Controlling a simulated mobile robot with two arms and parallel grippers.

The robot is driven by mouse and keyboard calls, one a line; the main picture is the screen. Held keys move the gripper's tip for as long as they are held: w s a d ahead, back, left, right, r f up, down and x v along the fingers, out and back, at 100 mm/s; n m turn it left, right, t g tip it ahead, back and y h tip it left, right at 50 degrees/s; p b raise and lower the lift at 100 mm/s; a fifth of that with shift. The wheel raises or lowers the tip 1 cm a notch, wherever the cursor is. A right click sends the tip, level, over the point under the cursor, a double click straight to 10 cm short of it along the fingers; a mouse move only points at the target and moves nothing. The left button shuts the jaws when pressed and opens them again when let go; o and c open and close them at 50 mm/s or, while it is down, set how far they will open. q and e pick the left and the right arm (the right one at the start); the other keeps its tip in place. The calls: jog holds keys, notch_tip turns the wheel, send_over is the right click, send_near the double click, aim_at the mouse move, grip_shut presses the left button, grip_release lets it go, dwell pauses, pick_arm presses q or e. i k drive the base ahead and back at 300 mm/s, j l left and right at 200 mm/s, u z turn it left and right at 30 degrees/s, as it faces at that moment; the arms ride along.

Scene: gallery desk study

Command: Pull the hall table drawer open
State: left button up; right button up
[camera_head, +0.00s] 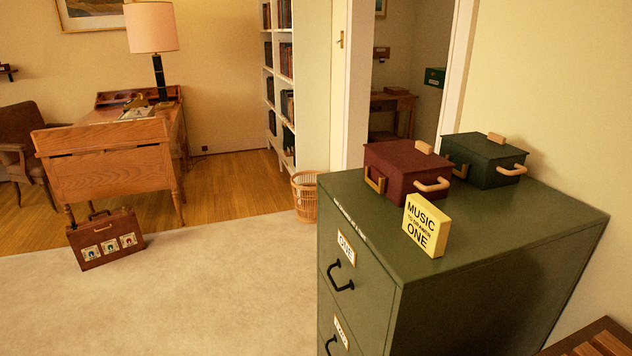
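A small brown wooden table (381,103) stands in the room beyond the doorway, at the upper middle right of the head view. It is probably the hall table. It is far off and small, and the door frame and the boxes in front hide part of it. I cannot make out its drawer or whether that is open or shut. Neither of my grippers is in view.
A green filing cabinet (480,240) fills the near right, bearing a dark red box (402,168), a dark green box (484,158) and a yellow sign (426,225). A wicker basket (305,197) stands by the doorway. Carpet (200,290) at left is clear beyond a briefcase (106,238).

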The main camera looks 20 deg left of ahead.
aim_at(384, 105)
jog(key=i+j+u, duration=0.45)
jog(key=j, duration=0.5)
jog(key=i+j+u, duration=0.5)
jog(key=i+j, duration=0.2)
jog(key=i+j+z, duration=0.1)
jog(key=i, duration=0.4)
jog(key=i+j+z, duration=0.1)
jog(key=i, duration=0.4)
jog(key=i+j, duration=0.15)
jog(key=i, duration=0.35)
jog(key=i+j+z, duration=0.15)
jog(key=i, duration=0.3)
jog(key=i+l+z, duration=0.2)
jog(key=i+z, duration=1)
jog(key=i+j+z, duration=0.15)
jog(key=i+z, duration=0.25)
jog(key=i+l+u, duration=0.1)
jog(key=i, duration=0.35)
jog(key=i+l, duration=0.2)
jog(key=i, duration=0.25)
jog(key=i+l+u, duration=0.35)
jog(key=i+u, duration=0.15)
jog(key=i+l+u, duration=0.7)
jog(key=l+u, duration=0.25)
jog(key=l, duration=0.2)
jog(key=i+l, duration=0.1)
jog(key=l, duration=0.35)
jog(key=i+l, duration=0.1)
jog(key=l, duration=0.3)
